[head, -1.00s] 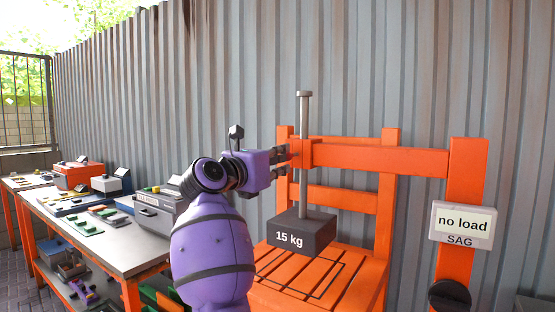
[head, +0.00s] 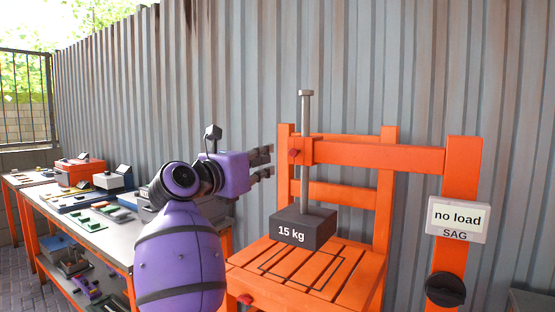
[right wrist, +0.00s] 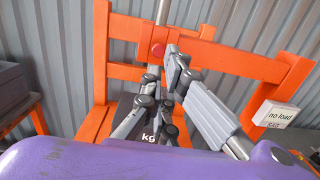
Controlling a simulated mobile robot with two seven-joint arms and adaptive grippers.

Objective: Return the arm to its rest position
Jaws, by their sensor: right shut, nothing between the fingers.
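My right arm is purple and rises from the bottom of the head view. Its gripper (head: 263,163) points right, to the left of the orange frame's upper beam (head: 370,156) and apart from it. The gripper is shut and empty. In the right wrist view, the grey fingers (right wrist: 172,78) show in front of the orange frame, partly covering the weight. The dark 15 kg weight (head: 303,231) hangs on a metal rod (head: 305,130) through the beam, over the slatted orange seat (head: 290,268). My left gripper is not in view.
A sign reading "no load" and "SAG" (head: 458,219) is on the orange post, above a black knob (head: 445,290). A grey-topped bench (head: 115,245) with boxes and coloured pieces stands at left. A corrugated metal wall (head: 430,70) runs behind.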

